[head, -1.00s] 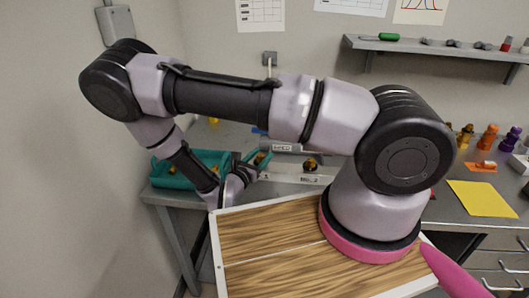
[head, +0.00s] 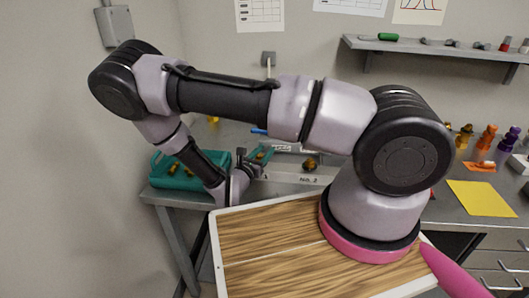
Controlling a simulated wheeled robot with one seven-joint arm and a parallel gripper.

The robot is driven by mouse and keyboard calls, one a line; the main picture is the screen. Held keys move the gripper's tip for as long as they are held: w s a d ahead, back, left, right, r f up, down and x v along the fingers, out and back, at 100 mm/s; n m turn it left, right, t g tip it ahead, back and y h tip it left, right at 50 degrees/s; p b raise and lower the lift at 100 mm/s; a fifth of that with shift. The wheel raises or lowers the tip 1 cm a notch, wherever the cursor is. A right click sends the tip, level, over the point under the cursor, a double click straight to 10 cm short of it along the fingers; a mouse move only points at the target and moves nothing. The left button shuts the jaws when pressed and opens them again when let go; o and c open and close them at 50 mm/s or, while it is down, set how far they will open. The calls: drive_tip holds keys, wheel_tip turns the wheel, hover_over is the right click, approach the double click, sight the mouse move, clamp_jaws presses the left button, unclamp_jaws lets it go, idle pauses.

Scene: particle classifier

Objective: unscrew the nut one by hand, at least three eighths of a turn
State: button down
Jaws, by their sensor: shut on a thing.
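My gripper (head: 252,158) is at the left end of a grey fixture (head: 284,177) on the bench, beyond my wooden-topped base. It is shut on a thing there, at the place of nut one. Nut one itself is too small and too hidden by the fingers and wrist to make out, so its angle cannot be read. A brass-coloured nut (head: 309,164) sits on the fixture to the right of my gripper, above a label reading NO. 2. It stands apart from my fingers.
A teal tray (head: 160,181) with small yellowish pieces lies left of my wrist. Orange and purple parts (head: 487,138) and a yellow sheet (head: 482,198) are on the bench at right. A wall shelf (head: 440,49) hangs above. The left wall is close to my elbow.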

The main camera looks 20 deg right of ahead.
drive_tip(key=shift+n, duration=0.3)
drive_tip(key=n+t+y, duration=0.1)
drive_tip(key=y, duration=0.1)
drive_tip(key=a+n+t+y, duration=0.1)
drive_tip(key=n+y, duration=0.1)
drive_tip(key=y, duration=0.1)
drive_tip(key=n+t+y, duration=0.2)
drive_tip(key=y, duration=0.1)
drive_tip(key=shift+w+a, duration=0.15)
drive_tip(key=shift+w, duration=0.15)
drive_tip(key=shift+a+f+n+y, duration=0.1)
drive_tip(key=shift+a+n+y, duration=0.15)
drive_tip(key=shift+n+y, duration=0.8)
drive_tip(key=shift+a+n+y, duration=0.2)
drive_tip(key=shift+n+y, duration=0.5)
drive_tip(key=shift+y, duration=0.7)
drive_tip(key=shift+a+f+n+y, duration=0.1)
drive_tip(key=shift+a+n+y, duration=0.15)
drive_tip(key=shift+n+y, duration=0.8)
drive_tip(key=shift+y, duration=0.4)
drive_tip(key=c, duration=0.7)
unclamp_jaws()
drive_tip(key=shift+w+r, duration=0.1)
drive_tip(key=shift+m, duration=0.3)
